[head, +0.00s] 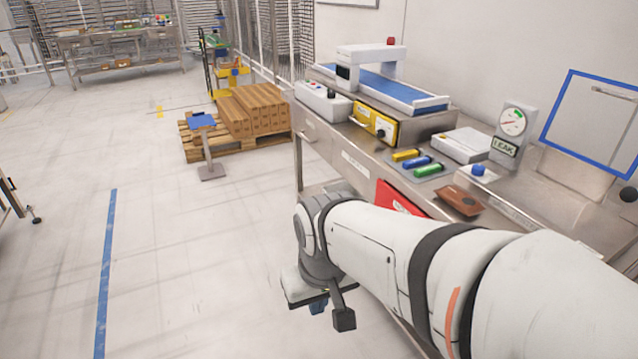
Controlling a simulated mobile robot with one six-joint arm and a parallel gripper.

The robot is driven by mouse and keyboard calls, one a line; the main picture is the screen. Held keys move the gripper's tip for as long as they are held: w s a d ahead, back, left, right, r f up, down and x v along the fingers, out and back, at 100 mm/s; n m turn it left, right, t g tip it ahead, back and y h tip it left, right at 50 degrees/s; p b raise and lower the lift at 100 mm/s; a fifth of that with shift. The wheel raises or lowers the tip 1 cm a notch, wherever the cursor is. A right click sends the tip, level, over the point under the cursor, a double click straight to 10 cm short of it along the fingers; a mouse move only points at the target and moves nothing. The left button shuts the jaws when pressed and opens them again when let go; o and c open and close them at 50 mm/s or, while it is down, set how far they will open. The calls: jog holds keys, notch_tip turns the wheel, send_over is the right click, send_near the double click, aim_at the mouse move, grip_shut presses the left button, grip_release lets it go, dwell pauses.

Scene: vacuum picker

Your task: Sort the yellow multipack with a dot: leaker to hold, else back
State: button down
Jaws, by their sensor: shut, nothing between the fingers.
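I cannot make out a yellow multipack with a dot. A LEAK gauge (512,125) with a round dial stands on the steel bench (345,150), near the wall. A small yellow cylinder (407,155) lies beside a blue one (417,163) and a green one (428,170) on a grey mat. A red panel or bin (398,199), partly hidden by my arm, shows at the bench front; its label is unreadable. My gripper (331,312) hangs low over the floor in front of the bench, shut and empty, partly hidden by my wrist.
A small conveyor (385,86) and a yellow device (376,124) stand on the bench. A brown object (458,201) lies near its front edge. A pallet of cartons (253,108) and a blue-topped stand (206,145) are behind.

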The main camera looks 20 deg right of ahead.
jog(key=w+d+f+n+g+h+b, duration=0.3)
jog(key=w+d+f+n+h, duration=0.15)
jog(key=d, duration=0.35)
jog(key=w+d+f+n+g+h+b, duration=0.25)
jog(key=d+f+n+h, duration=0.2)
jog(key=d, duration=0.45)
jog(key=w+d+f+n+t+h+b, duration=0.25)
jog(key=w+f+n+h, duration=0.25)
jog(key=w, duration=0.3)
jog(key=w+d+f+n+t+h+b, duration=0.1)
jog(key=w+d+f+n+t+h, duration=0.1)
jog(key=w+d+f+n+h, duration=0.45)
jog(key=w+d, duration=0.1)
jog(key=d, duration=0.2)
jog(key=w+d+r+m+y+b, duration=0.1)
jog(key=d, duration=0.3)
jog(key=w+d+r+y, duration=0.1)
jog(key=d, duration=0.3)
jog(key=shift+m+y, duration=0.25)
